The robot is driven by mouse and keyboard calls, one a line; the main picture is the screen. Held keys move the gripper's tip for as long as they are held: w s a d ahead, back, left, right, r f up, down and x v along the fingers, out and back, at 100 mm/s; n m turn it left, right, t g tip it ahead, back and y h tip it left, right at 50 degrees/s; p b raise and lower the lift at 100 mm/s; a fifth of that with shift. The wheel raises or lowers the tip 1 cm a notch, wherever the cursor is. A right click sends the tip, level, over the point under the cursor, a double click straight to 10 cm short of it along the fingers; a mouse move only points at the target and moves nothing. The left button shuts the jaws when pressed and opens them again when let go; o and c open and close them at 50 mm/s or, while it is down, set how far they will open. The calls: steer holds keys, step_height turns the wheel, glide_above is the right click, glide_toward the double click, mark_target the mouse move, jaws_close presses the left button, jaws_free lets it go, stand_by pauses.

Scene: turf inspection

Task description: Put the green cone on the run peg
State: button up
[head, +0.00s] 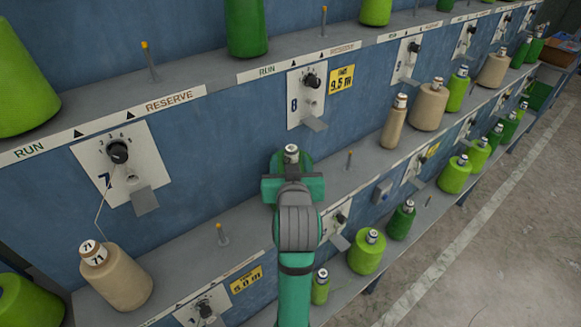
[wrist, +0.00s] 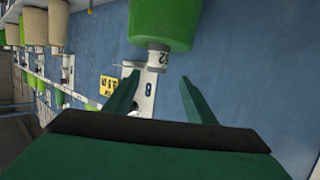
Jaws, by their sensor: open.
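A green cone (head: 278,157) with a pale top shows just beyond my gripper (head: 292,178) in the head view; the gripper hides its lower part. In the wrist view the green cone (wrist: 161,20) is at the top, its tip marked 72 toward my gripper (wrist: 158,82). The jaws are open, with the tip beyond and between the fingertips. Bare pegs show at upper left (head: 149,62), at top (head: 323,22), left of my gripper (head: 221,235) and right of it (head: 348,160). I cannot tell which peg is the run peg meant.
Panel 8 (head: 306,95) with a knob is on the blue wall above my gripper. A tan cone (head: 122,283) marked 71 stands at lower left. Tan cones (head: 428,108) and green cones stand right along the shelves. Green cones (head: 366,252) also stand lower right. The floor (head: 500,215) is clear.

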steer(key=shift+s+d+r, duration=0.1)
steer(key=shift+s+d, duration=0.05)
steer(key=s+f, duration=0.8)
steer(key=f, duration=0.3)
steer(key=s+f, duration=0.8)
steer(key=f, duration=0.4)
steer(key=s+a+f, duration=0.1)
steer(key=s, duration=2.7)
steer(key=shift+s+f+t+h, duration=0.2)
steer(key=shift+t+h, duration=0.1)
steer(key=shift+t, duration=0.1)
